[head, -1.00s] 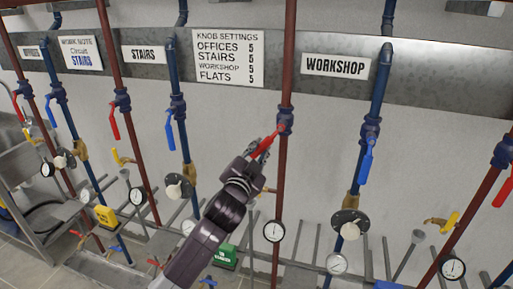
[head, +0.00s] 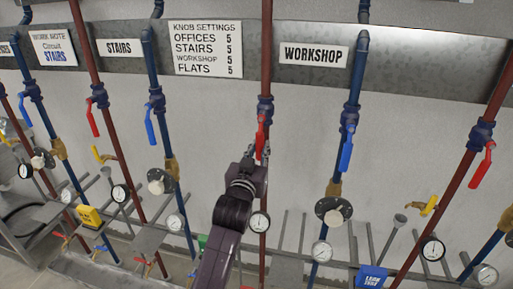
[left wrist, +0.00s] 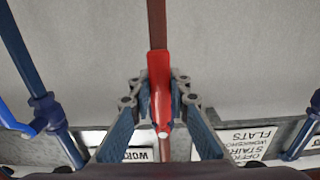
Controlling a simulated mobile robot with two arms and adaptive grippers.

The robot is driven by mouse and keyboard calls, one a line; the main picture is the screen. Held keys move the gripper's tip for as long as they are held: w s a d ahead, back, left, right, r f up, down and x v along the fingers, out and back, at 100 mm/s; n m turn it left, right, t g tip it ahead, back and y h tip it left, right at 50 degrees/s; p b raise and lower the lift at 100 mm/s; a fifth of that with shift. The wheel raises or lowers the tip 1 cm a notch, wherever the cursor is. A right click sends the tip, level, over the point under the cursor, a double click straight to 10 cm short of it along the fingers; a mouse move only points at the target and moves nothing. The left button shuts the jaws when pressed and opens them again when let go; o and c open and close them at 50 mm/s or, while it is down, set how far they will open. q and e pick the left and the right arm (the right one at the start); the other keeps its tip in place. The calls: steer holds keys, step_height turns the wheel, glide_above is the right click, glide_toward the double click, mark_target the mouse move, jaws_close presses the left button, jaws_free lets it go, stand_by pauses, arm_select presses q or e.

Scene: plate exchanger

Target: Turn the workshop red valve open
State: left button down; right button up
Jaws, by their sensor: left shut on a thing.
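The workshop red valve handle (head: 261,134) hangs down along the dark red pipe (head: 266,60), just left of the WORKSHOP sign (head: 313,53). Its blue valve body (head: 265,106) sits right above it. My left gripper (head: 260,155) is at the lower part of the handle, with its arm coming up from below. In the left wrist view the red handle (left wrist: 160,95) lies between the two fingers of my left gripper (left wrist: 160,105), which are closed on it. My right gripper is not in view.
A blue handle (head: 347,150) hangs on the blue pipe (head: 357,85) to the right. Another red handle (head: 482,165) is at the far right. A gauge (head: 259,222) sits low on the red pipe, close to my left arm. More pipes and valves stand to the left.

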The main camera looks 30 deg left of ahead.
arm_select(q)
steer(key=shift+d, duration=0.15)
stand_by(0.3)
steer(key=c, duration=1.8)
jaws_free()
steer(key=shift+o, duration=0.2)
steer(key=v, duration=1.2)
steer(key=shift+f, duration=0.15)
